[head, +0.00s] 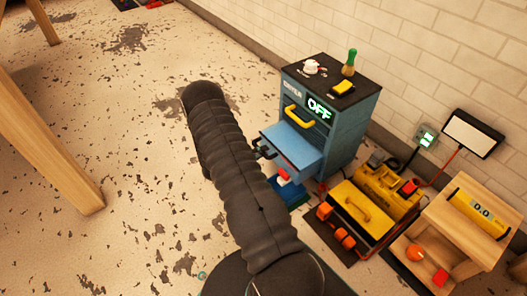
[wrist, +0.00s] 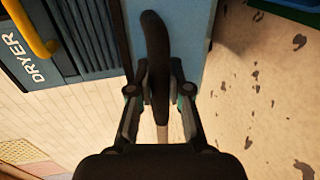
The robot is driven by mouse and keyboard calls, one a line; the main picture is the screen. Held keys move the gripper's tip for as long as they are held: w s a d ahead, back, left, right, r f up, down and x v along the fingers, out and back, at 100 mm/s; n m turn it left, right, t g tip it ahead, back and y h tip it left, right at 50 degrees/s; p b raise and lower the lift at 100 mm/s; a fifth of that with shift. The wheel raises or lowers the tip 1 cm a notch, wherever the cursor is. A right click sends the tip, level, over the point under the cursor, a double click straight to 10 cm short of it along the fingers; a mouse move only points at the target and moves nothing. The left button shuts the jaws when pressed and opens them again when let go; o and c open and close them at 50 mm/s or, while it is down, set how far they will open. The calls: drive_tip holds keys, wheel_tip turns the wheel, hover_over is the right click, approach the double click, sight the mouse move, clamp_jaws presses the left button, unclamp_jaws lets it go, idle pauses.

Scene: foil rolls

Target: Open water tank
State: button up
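The blue dryer cabinet (head: 343,136) stands against the wall, with a lit "OFF" display and a yellow handle (head: 299,117). Below that handle, a light blue tank drawer (head: 296,146) sticks out from the front. In the wrist view, the drawer's blue face (wrist: 187,38) carries a dark curved handle (wrist: 155,35). My gripper (wrist: 158,78) has one finger on each side of this handle and looks shut on it. In the head view, my gripper (head: 265,152) is at the drawer's outer end, partly hidden by my arm.
A blue box (head: 290,196) with a red and white item is on the floor under the drawer. Yellow equipment (head: 386,190) and a wooden stand (head: 455,213) are to the right. Wooden legs (head: 50,140) stand at left. The floor between is mostly clear.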

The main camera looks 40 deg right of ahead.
drive_tip(key=o, duration=0.4)
drive_tip(key=shift+c, duration=0.2)
drive_tip(key=shift+a, duration=0.1)
drive_tip(key=s+v, duration=0.1)
drive_tip(key=v, duration=1)
drive_tip(key=shift+w+a, duration=0.45)
drive_tip(key=shift+r, duration=0.1)
